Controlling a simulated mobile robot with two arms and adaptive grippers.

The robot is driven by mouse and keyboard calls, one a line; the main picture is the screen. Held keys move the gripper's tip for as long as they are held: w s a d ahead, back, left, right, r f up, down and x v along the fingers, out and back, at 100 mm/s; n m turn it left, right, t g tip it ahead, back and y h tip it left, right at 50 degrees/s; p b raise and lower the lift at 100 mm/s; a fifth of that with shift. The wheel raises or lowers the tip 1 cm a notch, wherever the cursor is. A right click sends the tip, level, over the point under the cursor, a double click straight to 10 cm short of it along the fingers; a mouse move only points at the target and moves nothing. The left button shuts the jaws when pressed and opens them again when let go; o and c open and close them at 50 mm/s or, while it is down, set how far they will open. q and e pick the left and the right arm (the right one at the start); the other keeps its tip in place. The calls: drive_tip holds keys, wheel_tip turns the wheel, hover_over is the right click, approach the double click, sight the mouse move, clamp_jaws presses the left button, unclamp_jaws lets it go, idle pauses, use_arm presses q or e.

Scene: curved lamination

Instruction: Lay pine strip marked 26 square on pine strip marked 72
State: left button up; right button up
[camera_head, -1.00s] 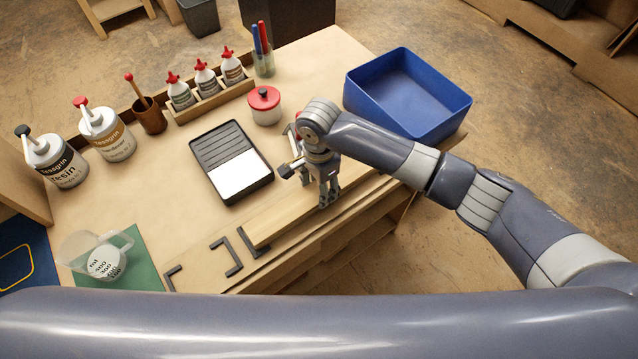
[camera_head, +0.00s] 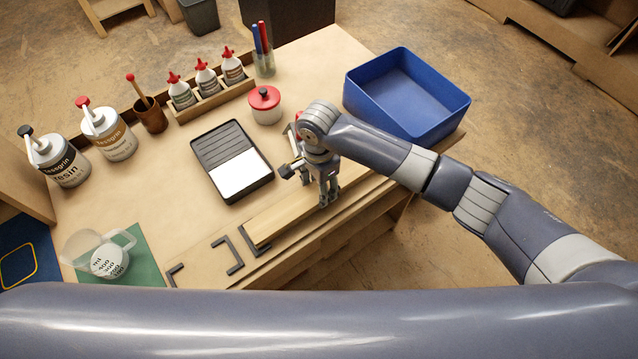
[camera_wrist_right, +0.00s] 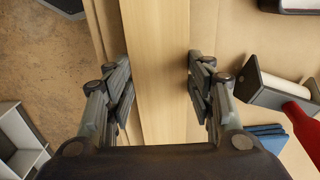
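A pale pine strip (camera_head: 284,218) lies lengthwise along the front of the bench. No number shows on it, and I cannot tell whether a second strip is under it. In the right wrist view the strip (camera_wrist_right: 158,60) runs between the fingers. My right gripper (camera_head: 329,197) points down over the strip towards its right part. Its fingers (camera_wrist_right: 160,90) stand apart, one on each side of the strip, close to its edges; firm contact cannot be made out. The arm and gripper hide part of the strip. My left gripper is out of view.
Dark angle brackets (camera_head: 228,258) lie left of the strip. A black tray with a white patch (camera_head: 240,172), a red-lidded jar (camera_head: 265,105) and a blue bin (camera_head: 408,95) stand behind. Bottles (camera_head: 105,132) and a measuring jug (camera_head: 100,252) are at left. The bench centre-left is clear.

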drive_tip(key=o, duration=0.5)
wheel_tip(320, 180, up, 12)
drive_tip(key=shift+r, duration=0.1)
